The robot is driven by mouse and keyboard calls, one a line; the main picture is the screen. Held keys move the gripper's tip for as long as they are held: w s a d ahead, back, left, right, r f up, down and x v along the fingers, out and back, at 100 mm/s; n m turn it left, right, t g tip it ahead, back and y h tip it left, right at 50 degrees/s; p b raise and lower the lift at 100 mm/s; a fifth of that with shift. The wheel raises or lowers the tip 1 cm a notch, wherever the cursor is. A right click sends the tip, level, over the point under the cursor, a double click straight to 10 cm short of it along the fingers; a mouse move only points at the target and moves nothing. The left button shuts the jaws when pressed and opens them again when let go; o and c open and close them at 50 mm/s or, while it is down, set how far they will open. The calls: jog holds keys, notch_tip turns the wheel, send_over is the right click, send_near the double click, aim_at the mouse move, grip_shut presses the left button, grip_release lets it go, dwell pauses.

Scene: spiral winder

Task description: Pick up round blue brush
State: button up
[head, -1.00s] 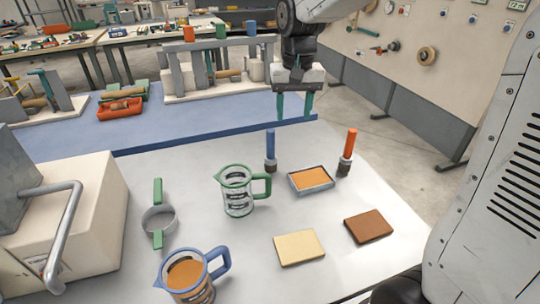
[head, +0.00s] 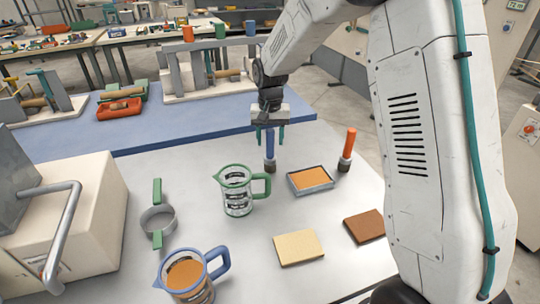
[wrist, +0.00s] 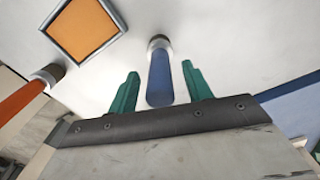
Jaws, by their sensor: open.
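The round blue brush (head: 269,150) stands upright on the white table, its dark bristle end down and its blue handle up. My gripper (head: 269,137) is above it, fingers pointing down, around the upper part of the handle in the head view. In the wrist view the blue brush (wrist: 159,77) lies between the two green fingers of my gripper (wrist: 158,82), with a gap on each side. The gripper is open and holds nothing. The top of the handle is partly hidden by the gripper in the head view.
An orange brush (head: 348,148) stands to the right. Between them and nearer lies a tray with orange filling (head: 311,188). A green-handled jug (head: 236,196) is nearer on the left. Tan (head: 299,247) and brown (head: 364,226) blocks lie in front.

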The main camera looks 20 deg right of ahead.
jog(key=shift+f, duration=0.95)
jog(key=shift+c, duration=0.3)
jog(key=c, duration=1)
jog(key=shift+r, duration=0.1)
jog(key=shift+r, duration=0.5)
jog(key=shift+s+r, duration=0.3)
jog(key=shift+r, duration=0.35)
jog(key=shift+s+r, duration=0.25)
jog(key=shift+r, duration=0.35)
jog(key=s, duration=0.5)
jog(key=s+r, duration=0.1)
jog(key=s, duration=0.9)
jog(key=shift+r, duration=0.15)
